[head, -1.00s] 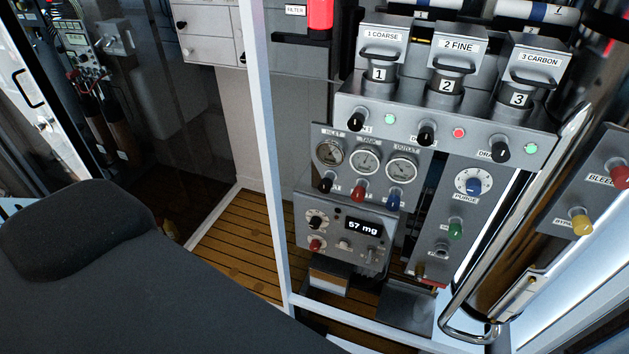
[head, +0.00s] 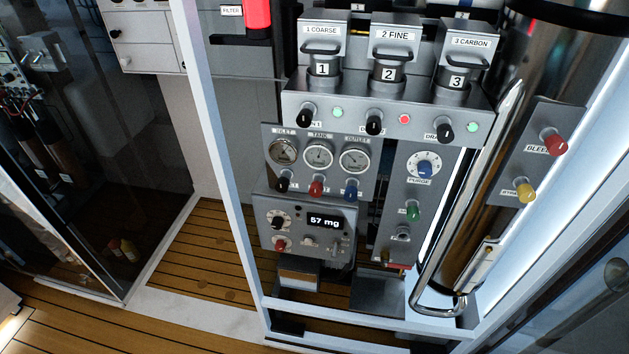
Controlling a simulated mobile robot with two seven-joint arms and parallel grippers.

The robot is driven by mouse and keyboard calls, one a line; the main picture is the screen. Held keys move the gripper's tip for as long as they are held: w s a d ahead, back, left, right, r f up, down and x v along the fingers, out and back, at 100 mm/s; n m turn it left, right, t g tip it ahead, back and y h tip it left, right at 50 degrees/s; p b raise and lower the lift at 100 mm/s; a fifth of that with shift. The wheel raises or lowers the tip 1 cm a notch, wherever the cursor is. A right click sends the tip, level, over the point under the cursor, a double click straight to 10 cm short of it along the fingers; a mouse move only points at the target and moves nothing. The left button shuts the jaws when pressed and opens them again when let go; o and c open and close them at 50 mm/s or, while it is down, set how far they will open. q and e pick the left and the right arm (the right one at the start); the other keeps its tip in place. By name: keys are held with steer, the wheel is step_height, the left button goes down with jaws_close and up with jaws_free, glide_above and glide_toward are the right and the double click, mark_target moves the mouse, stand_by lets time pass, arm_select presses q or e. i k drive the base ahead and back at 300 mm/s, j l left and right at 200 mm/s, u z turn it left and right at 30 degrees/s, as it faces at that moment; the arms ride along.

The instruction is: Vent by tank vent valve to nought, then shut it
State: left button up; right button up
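The gauge panel carries three round dials labelled INLET, TANK and OUTLET. The tank gauge (head: 318,154) is the middle one; its needle is too small to read. A red knob (head: 316,187) sits right below it, between a black knob (head: 283,182) and a blue knob (head: 351,188). The labels by these knobs are mostly hidden, so I cannot tell for sure which is the tank vent valve. A red BLEED knob (head: 554,142) is on the separate right panel. Neither of my grippers is in view.
Below the gauges, a display (head: 325,221) reads 57 mg. A green knob (head: 413,211) and PURGE dial (head: 425,167) are to the right. A chrome tube handle (head: 468,200) stands before the right side. A white frame post (head: 222,150) stands left. Wooden floor (head: 205,255) is open.

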mark_target(316, 189)
steer(key=z, duration=0.45)
steer(key=j+z, duration=0.2)
steer(key=z, duration=0.15)
steer(key=j+z, duration=0.2)
steer(key=z, duration=0.15)
steer(key=j+z, duration=0.2)
steer(key=z, duration=0.15)
steer(key=k+j+z, duration=0.25)
steer(key=j, duration=0.2)
steer(key=k+j+z, duration=0.1)
steer(key=j+z, duration=0.15)
steer(key=j, duration=0.15)
steer(key=k+j, duration=0.15)
steer(key=j, duration=0.2)
steer(key=k+j+z, duration=0.1)
steer(key=j, duration=0.25)
steer(key=k+j, duration=0.25)
steer(key=j, duration=0.1)
